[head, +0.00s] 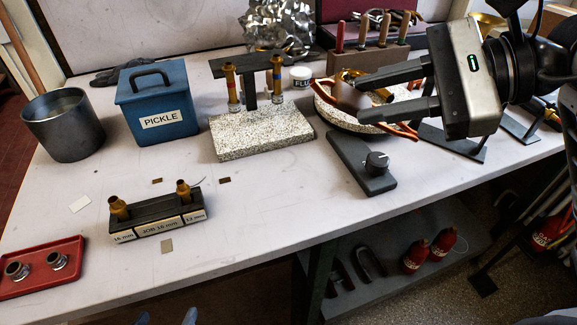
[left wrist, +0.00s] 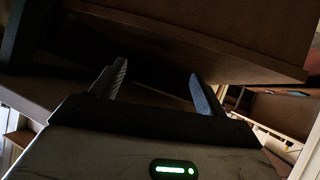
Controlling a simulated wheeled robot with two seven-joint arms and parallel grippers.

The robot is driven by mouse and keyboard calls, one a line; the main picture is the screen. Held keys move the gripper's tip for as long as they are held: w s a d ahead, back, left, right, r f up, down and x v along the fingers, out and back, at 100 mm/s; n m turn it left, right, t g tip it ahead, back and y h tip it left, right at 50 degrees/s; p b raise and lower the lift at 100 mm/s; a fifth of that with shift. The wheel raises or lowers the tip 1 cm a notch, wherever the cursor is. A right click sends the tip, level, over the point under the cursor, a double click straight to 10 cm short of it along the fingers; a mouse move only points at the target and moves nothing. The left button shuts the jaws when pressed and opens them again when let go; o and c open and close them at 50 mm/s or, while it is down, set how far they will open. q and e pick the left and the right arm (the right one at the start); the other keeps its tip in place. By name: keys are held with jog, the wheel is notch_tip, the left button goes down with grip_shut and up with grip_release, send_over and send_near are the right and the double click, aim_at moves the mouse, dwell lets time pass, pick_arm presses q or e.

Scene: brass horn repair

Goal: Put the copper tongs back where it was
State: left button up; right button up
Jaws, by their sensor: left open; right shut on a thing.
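The copper tongs (head: 404,131) show as orange-copper bars at the round soldering pan (head: 330,101), on the right part of the bench. My right gripper (head: 358,100) comes in from the right over the pan and is shut on the tongs. Its fingers and a brown block between them hide much of the tongs, so the exact grip point is not clear. My left gripper (left wrist: 155,85) shows in the left wrist view, open and empty, near dark brown panels.
A speckled block (head: 262,135) with a black stand and brass tubes is left of the pan. A blue pickle box (head: 158,98), a grey pot (head: 63,125), a tool rack (head: 367,60) and a dark knob unit (head: 362,165) stand around.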

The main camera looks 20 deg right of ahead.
jog(key=w+a+f+p, duration=0.2)
jog(key=w+a+f, duration=0.4)
jog(key=f, duration=0.5)
jog(key=shift+w+a+f, duration=0.3)
jog(key=shift+w+a, duration=0.1)
jog(key=shift+a, duration=1)
jog(key=o, duration=1)
jog(key=b+v, duration=0.2)
jog(key=v, duration=1)
jog(key=shift+s, duration=0.1)
